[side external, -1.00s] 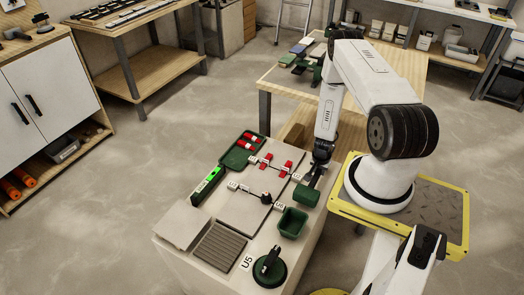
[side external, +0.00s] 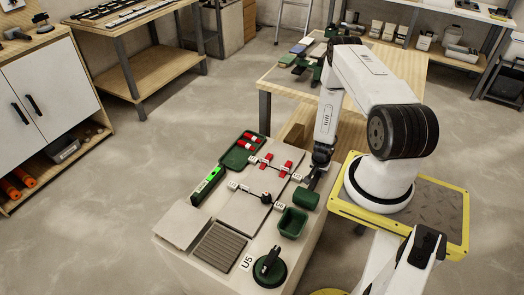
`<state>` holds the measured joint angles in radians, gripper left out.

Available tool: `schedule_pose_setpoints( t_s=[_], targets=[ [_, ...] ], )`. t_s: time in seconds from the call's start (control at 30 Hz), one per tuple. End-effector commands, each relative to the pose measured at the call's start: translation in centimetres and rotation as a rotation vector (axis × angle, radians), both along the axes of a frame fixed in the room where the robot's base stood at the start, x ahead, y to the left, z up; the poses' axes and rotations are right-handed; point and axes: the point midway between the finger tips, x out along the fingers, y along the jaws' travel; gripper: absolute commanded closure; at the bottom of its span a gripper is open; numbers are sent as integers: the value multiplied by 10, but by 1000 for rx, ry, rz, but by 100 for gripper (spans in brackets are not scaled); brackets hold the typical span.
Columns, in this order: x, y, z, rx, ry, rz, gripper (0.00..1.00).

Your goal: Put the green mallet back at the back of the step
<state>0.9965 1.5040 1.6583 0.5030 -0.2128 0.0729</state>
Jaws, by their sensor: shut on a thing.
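The green mallet (side external: 306,197) is at the right-hand edge of the pale step (side external: 314,228), towards its back. Its dark green head points to the front of the picture, and its short dark handle runs up to my gripper (side external: 316,178). My gripper points down and is shut on the handle. The fingertips are small and dark here, so the exact grip is hard to see. I cannot tell whether the head touches the step or hangs just above it.
Grey tiles (side external: 244,211) with red and dark clips lie left of the mallet. A green bin (side external: 292,222) stands just in front of it. A green tray (side external: 240,156), a level (side external: 207,187) and a suction cup (side external: 269,268) are also on the step.

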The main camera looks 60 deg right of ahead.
Motion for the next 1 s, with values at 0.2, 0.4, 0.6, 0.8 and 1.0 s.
schedule_pose_setpoints(
  t_s=[0.2,0.4,0.6,0.8,1.0],
  targets=[
    [0,0,-4,0,0,0,100],
    [0,0,-7,0,-1,0,100],
    [0,0,-11,1,0,0,100],
    [0,0,-13,0,0,0,100],
    [0,0,-13,0,0,-1,49]
  ],
)
